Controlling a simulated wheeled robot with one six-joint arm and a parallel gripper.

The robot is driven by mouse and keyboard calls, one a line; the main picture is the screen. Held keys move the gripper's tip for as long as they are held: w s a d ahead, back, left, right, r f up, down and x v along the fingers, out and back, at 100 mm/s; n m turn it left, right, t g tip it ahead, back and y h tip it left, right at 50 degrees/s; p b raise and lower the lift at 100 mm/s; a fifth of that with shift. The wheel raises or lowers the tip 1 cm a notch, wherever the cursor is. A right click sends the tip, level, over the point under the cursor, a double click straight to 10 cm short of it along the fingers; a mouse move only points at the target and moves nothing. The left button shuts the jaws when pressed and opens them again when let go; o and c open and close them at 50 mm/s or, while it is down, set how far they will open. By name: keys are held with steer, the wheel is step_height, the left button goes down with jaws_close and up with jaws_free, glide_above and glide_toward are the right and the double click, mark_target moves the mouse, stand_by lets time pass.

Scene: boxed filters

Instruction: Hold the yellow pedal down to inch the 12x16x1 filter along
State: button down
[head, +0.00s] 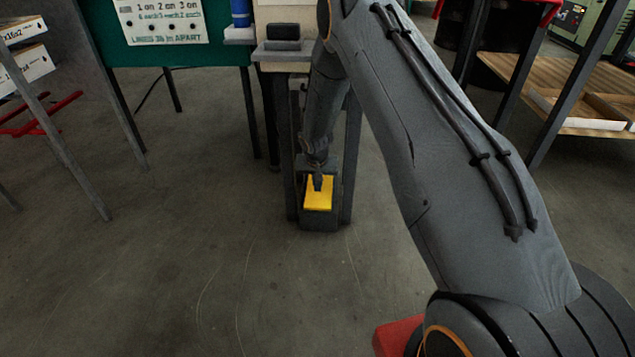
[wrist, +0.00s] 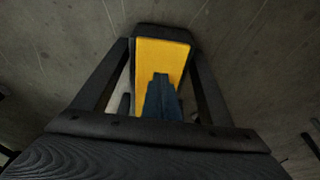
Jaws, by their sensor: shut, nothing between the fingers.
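The yellow pedal (head: 319,197) sits low near the floor in a dark housing between two dark upright posts. It also shows in the wrist view (wrist: 160,60), filling the upper middle. My gripper (head: 318,183) is shut and empty, pointing down at the pedal, its tips over the pedal's upper part. In the wrist view my gripper (wrist: 162,82) overlaps the lower middle of the pedal. It appears to touch the pedal, but I cannot tell how far the pedal is pressed. The 12x16x1 filter cannot be made out in either view.
A green-fronted table with a white sign (head: 160,20) stands behind left. A rack with boxed filters (head: 27,66) is at far left, and a wooden shelf (head: 560,100) is at right. Red bars (head: 42,118) lie at left. The floor in front of the pedal is clear.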

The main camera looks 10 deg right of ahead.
mark_target(318, 199)
steer(key=x, duration=0.1)
steer(key=b+x, duration=0.2)
steer(key=shift+s+a+f, duration=0.2)
steer(key=shift+f, duration=0.2)
steer(key=shift+d+f+b, duration=0.1)
steer(key=shift+f+b, duration=0.3)
steer(key=shift+f, duration=0.15)
